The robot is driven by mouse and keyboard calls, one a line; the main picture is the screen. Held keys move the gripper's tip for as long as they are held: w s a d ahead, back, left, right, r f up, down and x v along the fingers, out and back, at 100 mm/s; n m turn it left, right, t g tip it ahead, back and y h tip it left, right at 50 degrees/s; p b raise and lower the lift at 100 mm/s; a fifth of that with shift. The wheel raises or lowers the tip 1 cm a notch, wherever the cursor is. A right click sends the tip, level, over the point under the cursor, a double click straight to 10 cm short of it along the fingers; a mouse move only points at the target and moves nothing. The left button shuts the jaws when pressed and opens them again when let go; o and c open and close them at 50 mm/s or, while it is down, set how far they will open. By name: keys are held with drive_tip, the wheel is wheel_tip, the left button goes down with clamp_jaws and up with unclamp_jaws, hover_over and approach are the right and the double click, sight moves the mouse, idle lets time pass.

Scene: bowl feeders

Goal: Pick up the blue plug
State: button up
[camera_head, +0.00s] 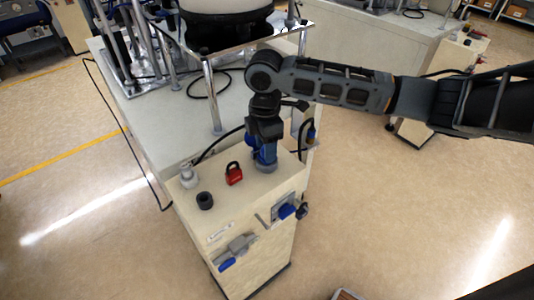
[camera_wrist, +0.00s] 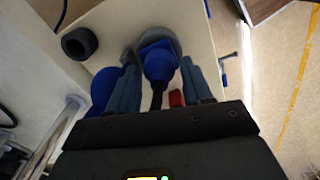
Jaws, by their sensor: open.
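The blue plug (camera_wrist: 158,63) stands on the small cabinet top in the wrist view, with a square blue flange, a grey round base and a dark stem or cable toward me. My gripper (camera_wrist: 158,72) is open, with one finger on each side of the plug. The picture does not settle whether the fingers touch it. In the head view, my gripper (camera_head: 265,150) points down over the plug (camera_head: 265,163) near the back right of the cabinet top. The gripper partly hides the plug there.
On the cabinet top (camera_head: 226,212) stand a red padlock (camera_head: 233,173), a black ring (camera_head: 205,200) and a pale grey fitting (camera_head: 188,175). Blue-handled latches (camera_head: 286,210) are on the cabinet's side. A larger table with a bowl feeder (camera_head: 222,25) and metal posts stands behind.

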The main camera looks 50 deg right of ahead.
clamp_jaws()
idle(0.3)
drive_tip(key=shift+r, duration=0.1)
